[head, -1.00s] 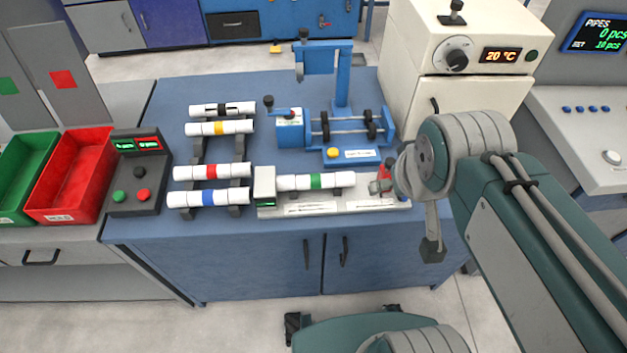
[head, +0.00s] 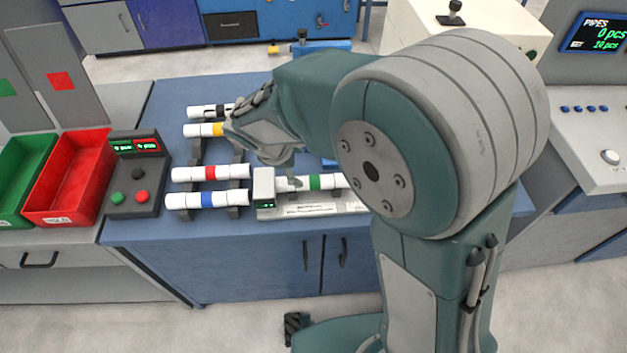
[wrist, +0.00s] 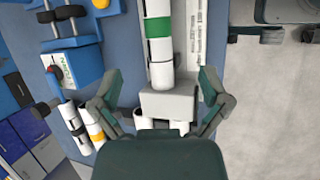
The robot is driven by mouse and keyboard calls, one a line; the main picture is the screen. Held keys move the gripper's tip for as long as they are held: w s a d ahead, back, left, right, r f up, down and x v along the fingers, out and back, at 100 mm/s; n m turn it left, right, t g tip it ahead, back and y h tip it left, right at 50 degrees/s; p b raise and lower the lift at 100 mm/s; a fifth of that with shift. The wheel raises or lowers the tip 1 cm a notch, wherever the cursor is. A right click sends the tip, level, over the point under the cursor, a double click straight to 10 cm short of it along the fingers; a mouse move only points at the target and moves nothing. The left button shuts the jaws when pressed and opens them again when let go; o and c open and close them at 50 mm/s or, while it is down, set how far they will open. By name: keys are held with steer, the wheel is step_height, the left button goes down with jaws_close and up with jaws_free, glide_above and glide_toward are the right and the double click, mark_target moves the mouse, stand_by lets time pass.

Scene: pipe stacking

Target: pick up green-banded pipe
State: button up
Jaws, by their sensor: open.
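The green-banded pipe (head: 314,182) is white with a green band and lies on the pale fixture (head: 308,208) on the blue bench. Its right end is hidden behind my arm in the head view. In the wrist view the green-banded pipe (wrist: 159,40) runs up the picture from the fixture's grey end block (wrist: 168,102). My gripper (wrist: 158,92) is open and empty, its fingers apart on either side of the end block. In the head view my gripper (head: 285,165) is partly hidden, near the pipe's left end. I cannot tell its height above the fixture.
Several banded pipes, including the red-banded (head: 211,173) and blue-banded (head: 208,199) ones, lie on a rack left of the fixture. A dark button box (head: 135,195), red bin (head: 75,180) and green bin (head: 22,180) stand further left. The blue machine is mostly hidden.

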mark_target(310, 180)
steer(key=x, duration=0.5)
steer(key=shift+a+f, duration=0.15)
steer(key=shift+a, duration=0.1)
steer(key=shift+w+x, duration=0.2)
steer(key=shift+x, duration=2.9)
steer(key=shift+a, duration=0.15)
jaws_close()
